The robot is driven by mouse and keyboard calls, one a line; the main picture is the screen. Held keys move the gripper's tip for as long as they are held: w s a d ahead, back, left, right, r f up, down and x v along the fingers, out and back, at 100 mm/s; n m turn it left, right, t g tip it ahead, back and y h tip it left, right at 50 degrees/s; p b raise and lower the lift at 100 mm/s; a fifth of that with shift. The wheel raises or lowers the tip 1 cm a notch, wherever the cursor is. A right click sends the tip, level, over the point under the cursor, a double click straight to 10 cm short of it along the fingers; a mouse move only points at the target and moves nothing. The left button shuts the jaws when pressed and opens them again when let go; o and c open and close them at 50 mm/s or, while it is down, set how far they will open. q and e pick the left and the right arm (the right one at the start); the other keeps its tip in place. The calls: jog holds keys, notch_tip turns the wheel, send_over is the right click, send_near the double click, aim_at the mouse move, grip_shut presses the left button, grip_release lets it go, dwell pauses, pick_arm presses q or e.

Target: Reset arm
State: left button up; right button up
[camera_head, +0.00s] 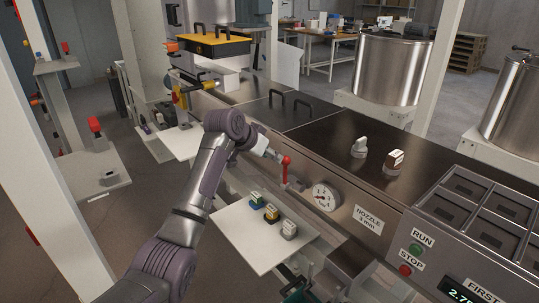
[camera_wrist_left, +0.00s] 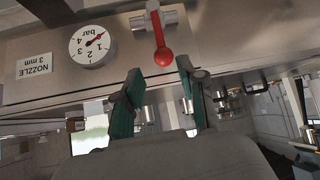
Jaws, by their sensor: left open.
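My left arm comes in from the lower left in the head view. Its gripper (camera_head: 274,156) is small there, close beside a red lever (camera_head: 286,163) on the steel machine front. In the left wrist view, the green-padded fingers of my left gripper (camera_wrist_left: 158,90) are open, with nothing held between them. The red lever (camera_wrist_left: 160,50) shows beyond the fingertips, in line with the gap; I cannot tell whether anything touches. The picture there is upside down.
A pressure gauge (camera_head: 325,197) sits right of the lever; it also shows in the wrist view (camera_wrist_left: 89,45). Below is a white shelf (camera_head: 240,235) with several small blocks. RUN (camera_head: 415,248) and STOP (camera_head: 405,270) buttons are at right. Steel tanks (camera_head: 390,70) stand behind.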

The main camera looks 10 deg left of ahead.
pick_arm(q)
jog(key=s+f+n+g+y, duration=0.1)
jog(key=s+f+g+y, duration=0.1)
jog(key=s+f, duration=1.8)
jog(key=s+a+f+n+g+y, duration=0.1)
jog(key=s+a+f, duration=0.1)
jog(key=s, duration=1.2)
jog(key=s+a+f+n+g+y, duration=0.1)
jog(key=s+a+f, duration=0.1)
jog(key=s, duration=1.3)
notch_tip(320, 180, down, 27)
jog(key=s+g, duration=0.2)
jog(key=s+a+f+g, duration=0.1)
jog(key=s+a+f, duration=0.1)
jog(key=s+f, duration=1.3)
jog(key=shift+s+a+f, duration=0.2)
jog(key=shift+s+f, duration=0.05)
jog(key=shift+s, duration=0.15)
